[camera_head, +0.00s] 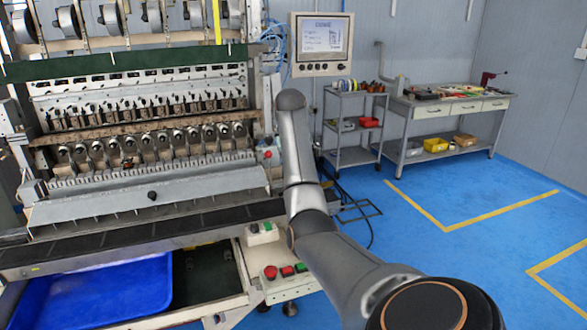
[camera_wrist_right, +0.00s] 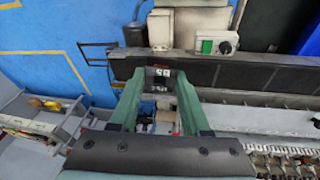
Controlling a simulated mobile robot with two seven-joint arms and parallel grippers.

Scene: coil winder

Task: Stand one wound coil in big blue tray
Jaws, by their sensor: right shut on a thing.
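The big blue tray (camera_head: 95,295) lies at the lower left of the head view, below the winder's front ledge, and its visible part looks empty. My right gripper (camera_wrist_right: 160,85) shows in the wrist view with its two green fingers closed on a small dark piece (camera_wrist_right: 160,73) with white marks. I cannot tell from its shape whether this piece is a wound coil. In the head view my right arm rises in front of the machine's right end, and its gripper does not show there. My left gripper is not in view.
The coil winder (camera_head: 150,150) fills the left of the head view, with a dark ledge (camera_head: 130,240) along its front. A control box (camera_head: 287,272) with buttons stands right of the tray. A cart (camera_head: 355,130) and bench (camera_head: 445,108) stand behind. Blue floor at right is clear.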

